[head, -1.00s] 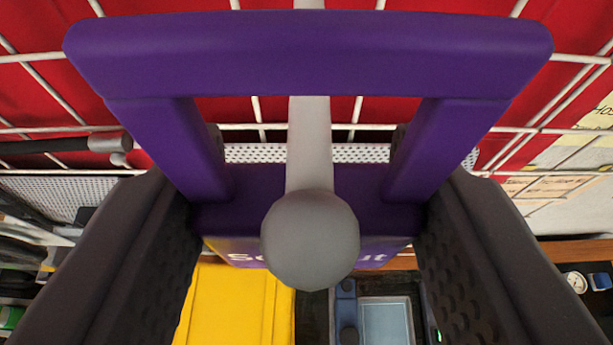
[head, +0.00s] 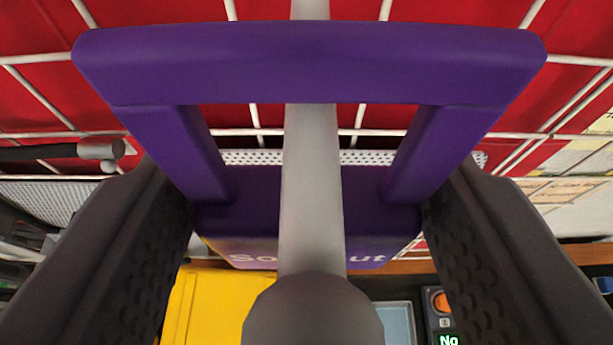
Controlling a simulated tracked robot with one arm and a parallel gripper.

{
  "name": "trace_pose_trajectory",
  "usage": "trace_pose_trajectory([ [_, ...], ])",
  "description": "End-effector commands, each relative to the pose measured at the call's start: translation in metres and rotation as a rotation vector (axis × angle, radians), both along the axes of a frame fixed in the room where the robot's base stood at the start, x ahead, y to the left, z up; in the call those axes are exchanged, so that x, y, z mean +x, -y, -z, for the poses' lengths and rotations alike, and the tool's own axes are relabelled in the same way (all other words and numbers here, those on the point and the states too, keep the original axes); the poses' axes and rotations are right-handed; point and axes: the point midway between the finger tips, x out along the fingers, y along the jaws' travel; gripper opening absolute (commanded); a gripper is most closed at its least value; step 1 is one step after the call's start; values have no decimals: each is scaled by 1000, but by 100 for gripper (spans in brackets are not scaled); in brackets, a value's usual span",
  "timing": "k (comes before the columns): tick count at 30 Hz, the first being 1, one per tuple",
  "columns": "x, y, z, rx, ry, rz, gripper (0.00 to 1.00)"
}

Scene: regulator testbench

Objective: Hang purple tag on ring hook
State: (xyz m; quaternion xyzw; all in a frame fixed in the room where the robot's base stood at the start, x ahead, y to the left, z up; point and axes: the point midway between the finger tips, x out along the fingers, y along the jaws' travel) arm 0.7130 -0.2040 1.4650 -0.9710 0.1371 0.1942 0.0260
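The purple tag (head: 310,62) fills the upper middle of the head view, a thick frame with a rectangular opening and a body carrying partly hidden white lettering. My gripper (head: 320,225) is shut on the tag, with one dark textured finger on each side of its body. The grey ring hook (head: 312,185) is a rod with a round ball end (head: 313,318). The rod runs from the top edge through the tag's opening, in front of the body, and the ball end is close to the camera. I cannot tell whether the frame touches the rod.
A white wire grid (head: 255,118) stands behind the tag against red panels (head: 35,95). Another grey-ended hook (head: 100,150) sticks out at left. Below are a yellow object (head: 215,300) and a device with an orange button (head: 441,303). Paper notes (head: 570,165) hang at right.

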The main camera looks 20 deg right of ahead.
Motion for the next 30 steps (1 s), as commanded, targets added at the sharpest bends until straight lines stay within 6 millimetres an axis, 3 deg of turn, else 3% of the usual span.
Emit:
trace_pose_trajectory([
  [14, -5, -1, -2, 0, 1, 0, 70],
  [30, -71, -20, -29, -1, 2, 0, 70],
])
